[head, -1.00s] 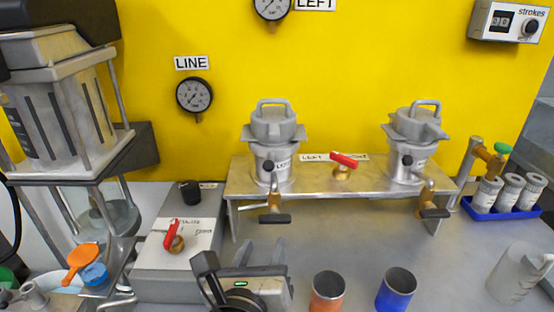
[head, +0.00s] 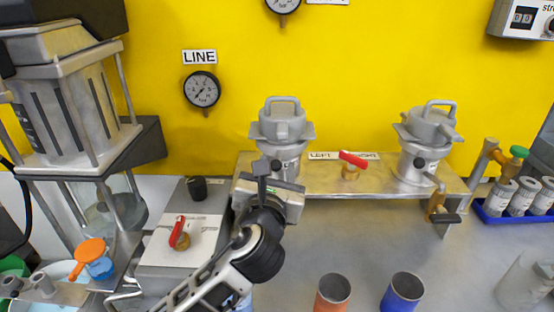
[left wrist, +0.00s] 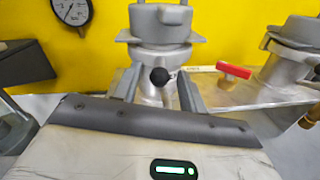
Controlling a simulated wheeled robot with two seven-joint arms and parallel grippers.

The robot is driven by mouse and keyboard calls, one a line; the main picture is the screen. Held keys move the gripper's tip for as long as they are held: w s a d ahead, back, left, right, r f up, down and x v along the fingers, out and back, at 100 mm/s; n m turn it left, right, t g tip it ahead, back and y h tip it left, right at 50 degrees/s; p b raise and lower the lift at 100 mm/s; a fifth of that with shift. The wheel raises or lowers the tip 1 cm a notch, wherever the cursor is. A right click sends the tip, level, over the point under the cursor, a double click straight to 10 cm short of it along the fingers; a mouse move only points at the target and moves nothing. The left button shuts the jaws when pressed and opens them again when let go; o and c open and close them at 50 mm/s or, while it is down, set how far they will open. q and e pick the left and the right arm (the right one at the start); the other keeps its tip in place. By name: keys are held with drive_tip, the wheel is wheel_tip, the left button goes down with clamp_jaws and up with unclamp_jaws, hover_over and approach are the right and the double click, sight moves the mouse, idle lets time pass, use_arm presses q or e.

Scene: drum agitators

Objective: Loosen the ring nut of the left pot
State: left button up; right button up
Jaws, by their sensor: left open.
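The left pot (head: 287,152) is a grey metal canister on the steel shelf, with a dark round knob on its front. Its ring nut (head: 282,131), with side lugs, sits around the top below a looped handle. In the left wrist view the ring nut (left wrist: 160,38) is ahead and above the fingertips. My left gripper (head: 268,185) is open in front of the pot and hides its lower part and the valve below it. In the left wrist view the open fingers (left wrist: 160,90) stand either side of the knob and pot body, below the ring nut. My right gripper is out of view.
The right pot (head: 418,152) stands on the same shelf (head: 325,180), with a red-handled valve (head: 352,161) between the pots. A grey box with a red lever (head: 180,232) is at left. Orange (head: 332,294) and blue (head: 402,292) cups stand in front.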

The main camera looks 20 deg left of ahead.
use_arm(q)
drive_tip(key=shift+w+a, duration=0.2)
drive_tip(key=shift+w, duration=1.2)
